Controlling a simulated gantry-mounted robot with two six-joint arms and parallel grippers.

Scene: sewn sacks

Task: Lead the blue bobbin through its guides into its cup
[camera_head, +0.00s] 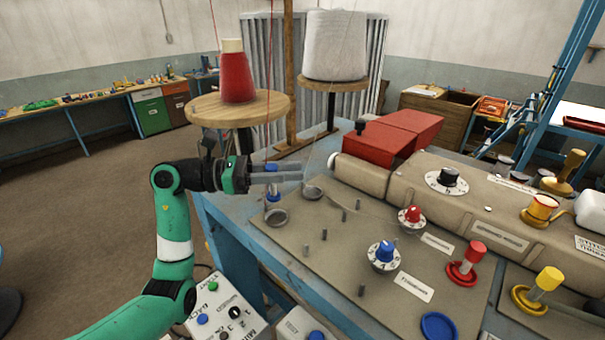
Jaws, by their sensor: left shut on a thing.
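Several thin upright guide pegs (324,235) stand on the plate (335,270). A blue dish (438,326) at the front is empty. My right gripper is not in view.
A blue knob (384,252) and a red knob (410,215) on dials stand right of the pegs. A red bobbin (470,258) and a yellow bobbin (545,282) stand in dishes further right. A beige machine body (400,180) bounds the back.

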